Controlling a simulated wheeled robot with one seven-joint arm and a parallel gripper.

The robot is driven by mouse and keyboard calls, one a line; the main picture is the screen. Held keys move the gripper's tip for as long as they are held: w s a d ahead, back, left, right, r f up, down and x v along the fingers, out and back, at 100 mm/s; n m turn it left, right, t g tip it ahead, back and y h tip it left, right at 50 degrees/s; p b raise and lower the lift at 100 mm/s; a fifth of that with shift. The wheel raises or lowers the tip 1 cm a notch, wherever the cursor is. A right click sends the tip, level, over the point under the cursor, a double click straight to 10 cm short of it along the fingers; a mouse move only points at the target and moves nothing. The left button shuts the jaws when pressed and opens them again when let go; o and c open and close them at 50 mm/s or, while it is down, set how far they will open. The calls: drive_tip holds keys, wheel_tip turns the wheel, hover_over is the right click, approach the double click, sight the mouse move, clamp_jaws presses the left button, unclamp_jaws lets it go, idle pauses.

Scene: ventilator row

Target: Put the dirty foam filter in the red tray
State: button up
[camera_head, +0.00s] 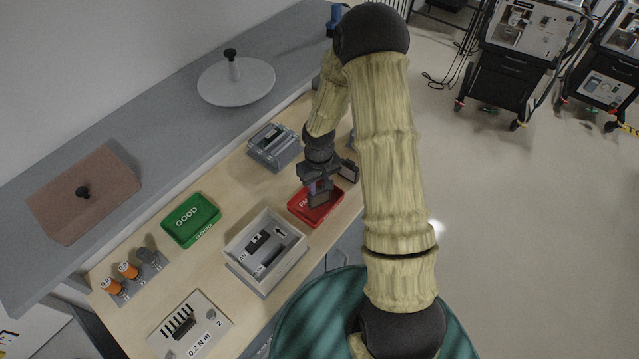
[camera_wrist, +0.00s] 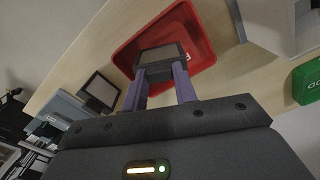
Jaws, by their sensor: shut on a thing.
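My gripper (camera_head: 318,192) is over the red tray (camera_head: 301,207), pointing down. In the wrist view its two purple fingers (camera_wrist: 162,74) are shut on a flat dark grey piece, which looks like the foam filter (camera_wrist: 162,54). The filter is within the outline of the red tray (camera_wrist: 196,24). I cannot tell whether it touches the tray floor. In the head view my gripper hides most of the filter and part of the tray's label.
A green tray marked GOOD (camera_head: 191,220) lies to the left. A pale box with dark parts (camera_head: 289,276) stands just in front of the red tray. A grey clear-sided case (camera_head: 274,147) is behind.

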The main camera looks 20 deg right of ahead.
drive_tip(key=o, duration=1)
drive_tip(key=shift+c, duration=0.2)
drive_tip(key=shift+r, duration=0.1)
drive_tip(key=shift+r+p, duration=0.7)
drive_tip(key=shift+p, duration=0.05)
drive_tip(key=shift+w+r+b, duration=0.15)
drive_tip(key=shift+r+b, duration=0.2)
wheel_tip(320, 180, up, 11)
drive_tip(key=b, duration=0.1)
drive_tip(key=shift+b, duration=0.3)
